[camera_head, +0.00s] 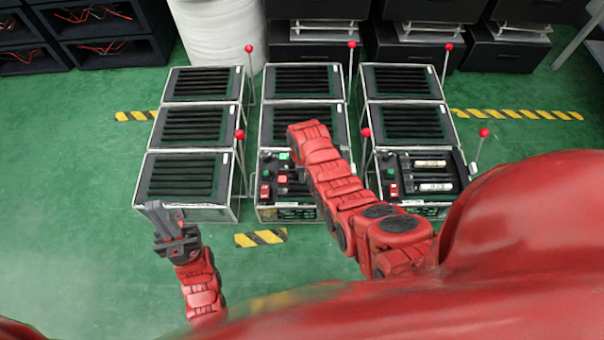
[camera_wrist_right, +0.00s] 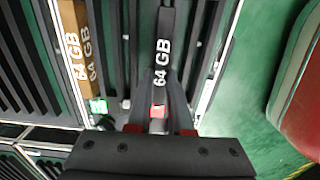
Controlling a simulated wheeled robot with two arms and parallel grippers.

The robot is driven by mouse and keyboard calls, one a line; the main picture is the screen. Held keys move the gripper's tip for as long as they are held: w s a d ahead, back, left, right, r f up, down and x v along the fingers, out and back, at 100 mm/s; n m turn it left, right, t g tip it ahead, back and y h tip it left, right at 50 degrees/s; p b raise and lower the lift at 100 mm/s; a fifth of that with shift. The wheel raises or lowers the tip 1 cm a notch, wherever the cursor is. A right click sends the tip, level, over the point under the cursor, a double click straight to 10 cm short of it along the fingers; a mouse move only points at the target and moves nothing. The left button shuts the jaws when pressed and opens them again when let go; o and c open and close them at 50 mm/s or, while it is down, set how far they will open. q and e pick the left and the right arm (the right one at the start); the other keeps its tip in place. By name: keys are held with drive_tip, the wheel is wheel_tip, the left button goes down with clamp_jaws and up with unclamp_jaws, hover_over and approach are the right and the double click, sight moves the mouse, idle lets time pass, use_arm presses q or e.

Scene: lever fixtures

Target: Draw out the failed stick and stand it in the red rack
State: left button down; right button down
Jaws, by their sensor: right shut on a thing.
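A black stick marked "64 GB" (camera_wrist_right: 163,55) runs upright through the middle of the right wrist view. My right gripper (camera_wrist_right: 158,90) is shut on its lower part. A tan stick with the same mark (camera_wrist_right: 80,48) lies to the left of it, apart from the gripper. In the head view my right arm reaches over the front middle box (camera_head: 270,213), and its jaws are hidden. My left gripper (camera_head: 168,228) is in front of the front left box; its jaw gap is unclear. I cannot make out a red rack for certain.
Black slotted boxes stand in three columns, with red-knobbed levers (camera_head: 484,132) beside them. The front right box (camera_head: 420,211) holds pale sticks (camera_head: 436,186). A green part (camera_wrist_right: 98,105) is left of my right gripper. Green floor (camera_head: 90,190) is clear at left.

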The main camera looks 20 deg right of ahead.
drive_tip(key=shift+r+p, duration=0.75)
drive_tip(key=shift+p, duration=0.05)
idle(1.2)
drive_tip(key=shift+r+p, duration=1.55)
drive_tip(key=shift+p, duration=0.05)
